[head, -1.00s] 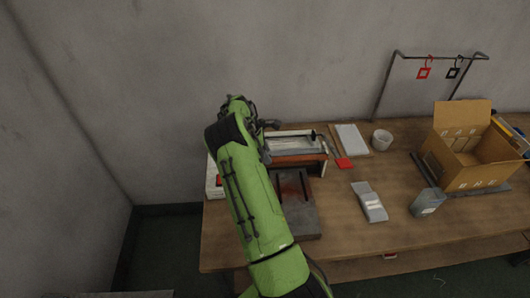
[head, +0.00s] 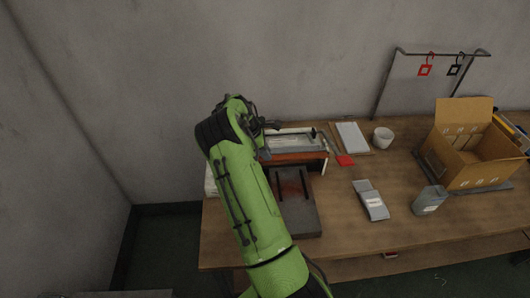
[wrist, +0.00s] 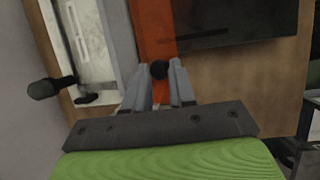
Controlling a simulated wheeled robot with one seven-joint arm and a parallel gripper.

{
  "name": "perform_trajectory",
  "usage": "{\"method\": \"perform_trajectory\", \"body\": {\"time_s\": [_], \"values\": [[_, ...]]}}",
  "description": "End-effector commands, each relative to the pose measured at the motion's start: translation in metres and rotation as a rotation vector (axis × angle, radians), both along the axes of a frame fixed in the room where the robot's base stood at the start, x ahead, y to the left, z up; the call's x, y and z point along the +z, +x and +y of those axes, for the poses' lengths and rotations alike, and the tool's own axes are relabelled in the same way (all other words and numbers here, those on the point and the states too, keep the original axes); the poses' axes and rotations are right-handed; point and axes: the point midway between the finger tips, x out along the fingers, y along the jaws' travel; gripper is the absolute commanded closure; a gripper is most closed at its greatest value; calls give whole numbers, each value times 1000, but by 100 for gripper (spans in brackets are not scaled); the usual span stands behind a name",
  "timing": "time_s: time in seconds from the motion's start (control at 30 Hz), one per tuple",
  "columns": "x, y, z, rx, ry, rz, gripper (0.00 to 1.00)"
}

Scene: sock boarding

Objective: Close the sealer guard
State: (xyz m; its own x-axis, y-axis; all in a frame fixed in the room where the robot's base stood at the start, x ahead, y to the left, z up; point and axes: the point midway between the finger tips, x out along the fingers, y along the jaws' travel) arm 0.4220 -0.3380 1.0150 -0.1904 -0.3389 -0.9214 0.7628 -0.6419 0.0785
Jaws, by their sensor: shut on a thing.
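The sealer (head: 293,143) stands at the back left of the table, pale on top with an orange-red front. In the wrist view its orange-red part (wrist: 151,30) runs up the middle, beside a pale slotted top (wrist: 85,40). In the head view my gripper (head: 268,127) is at the sealer's left end, partly hidden by my green arm. Which part is the guard, and how far it stands open, I cannot tell clearly.
A dark plate (head: 297,205) lies in front of the sealer. A red piece (head: 345,160), a white board (head: 352,137) and a cup (head: 383,138) are to its right. A cardboard box (head: 470,150) and a grey container (head: 428,201) stand farther right. The wall is close behind.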

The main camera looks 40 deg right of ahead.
Motion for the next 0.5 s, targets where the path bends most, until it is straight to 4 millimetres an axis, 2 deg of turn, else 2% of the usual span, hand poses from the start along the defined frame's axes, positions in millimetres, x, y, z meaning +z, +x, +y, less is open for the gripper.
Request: {"method": "perform_trajectory", "body": {"time_s": [0.03, 0.5], "values": [[-7, -1, 3, 1, -16, -21, 100], [-35, -17, 16, 1, -280, -337, 100]]}}
